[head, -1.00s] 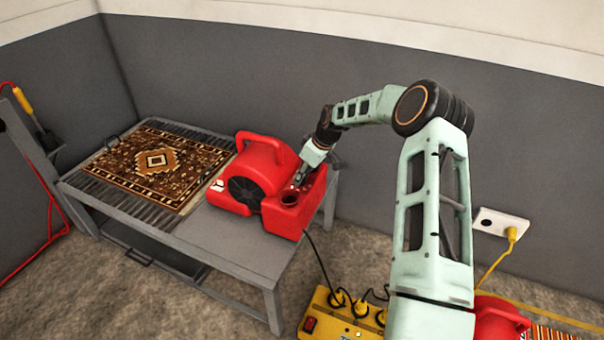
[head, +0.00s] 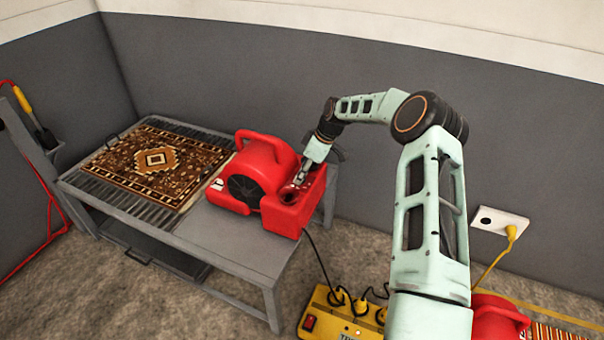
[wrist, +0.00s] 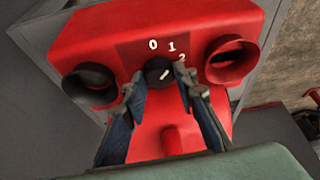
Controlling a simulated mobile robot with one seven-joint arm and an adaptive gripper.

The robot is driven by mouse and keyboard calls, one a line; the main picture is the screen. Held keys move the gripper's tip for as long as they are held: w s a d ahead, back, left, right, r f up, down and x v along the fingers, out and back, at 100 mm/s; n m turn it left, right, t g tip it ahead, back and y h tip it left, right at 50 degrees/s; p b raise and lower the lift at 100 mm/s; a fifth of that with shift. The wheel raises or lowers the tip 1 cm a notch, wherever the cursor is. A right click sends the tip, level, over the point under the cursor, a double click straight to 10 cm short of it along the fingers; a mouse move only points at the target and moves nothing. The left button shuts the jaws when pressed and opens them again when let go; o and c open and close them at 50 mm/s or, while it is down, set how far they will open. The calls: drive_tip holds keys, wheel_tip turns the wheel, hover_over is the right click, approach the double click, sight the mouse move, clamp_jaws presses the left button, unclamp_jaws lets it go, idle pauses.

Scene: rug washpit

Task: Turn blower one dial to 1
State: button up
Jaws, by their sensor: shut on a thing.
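The red blower (head: 262,170) sits at the right end of the grey table. In the wrist view its red top panel (wrist: 90,35) carries the white marks 0, 1 and 2 around a small black dial (wrist: 157,72). The dial's short white line slants up and right, roughly toward the 2; a fingertip close by makes the exact setting hard to read. My gripper (wrist: 160,80) has one finger on each side of the dial and is shut on it. In the head view my gripper (head: 301,178) reaches down onto the blower's top.
A patterned rug (head: 158,160) lies on the table (head: 240,240) left of the blower. A yellow power strip (head: 325,315) with plugged-in cords is on the floor, and a wall socket (head: 500,222) is at the right.

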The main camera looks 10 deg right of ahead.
drive_tip(key=o, duration=1.2)
drive_tip(key=shift+c, duration=0.2)
drive_tip(key=v, duration=1.2)
drive_tip(key=shift+a, duration=0.1)
